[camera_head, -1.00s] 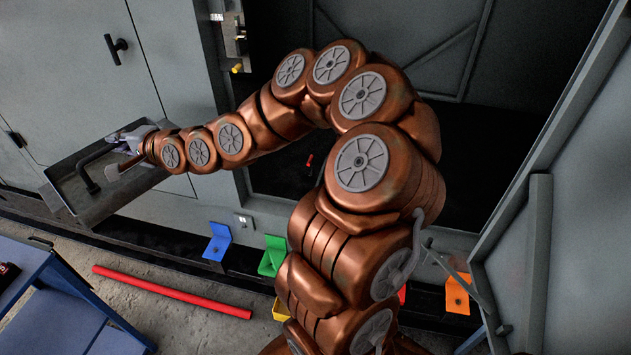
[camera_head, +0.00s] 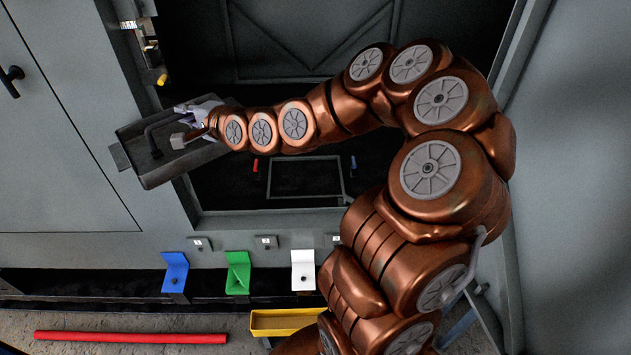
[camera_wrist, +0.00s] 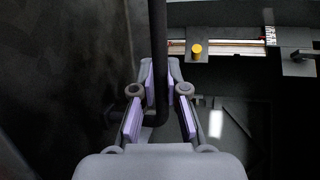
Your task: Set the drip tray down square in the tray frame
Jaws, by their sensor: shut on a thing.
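The drip tray (camera_head: 172,166) is a grey shallow pan with a black bar handle (camera_head: 150,145). My gripper (camera_head: 188,118) is shut on this handle and holds the tray in the air, tilted in the picture, across the left edge of the enclosure opening. The wrist view shows the upright black handle (camera_wrist: 158,60) between my lilac-padded fingers (camera_wrist: 158,100). The tray frame (camera_head: 303,196) is a thin rectangular outline on the dark enclosure floor, right of and apart from the tray. My forearm passes above the frame, and its far side is partly hard to see.
A red peg (camera_head: 255,166) and a blue peg (camera_head: 353,162) flank the frame. A yellow knob (camera_head: 162,79) sits on the left wall fittings. Blue (camera_head: 175,272), green (camera_head: 238,272) and white (camera_head: 303,270) brackets line the front sill. A red bar (camera_head: 130,337) lies on the floor.

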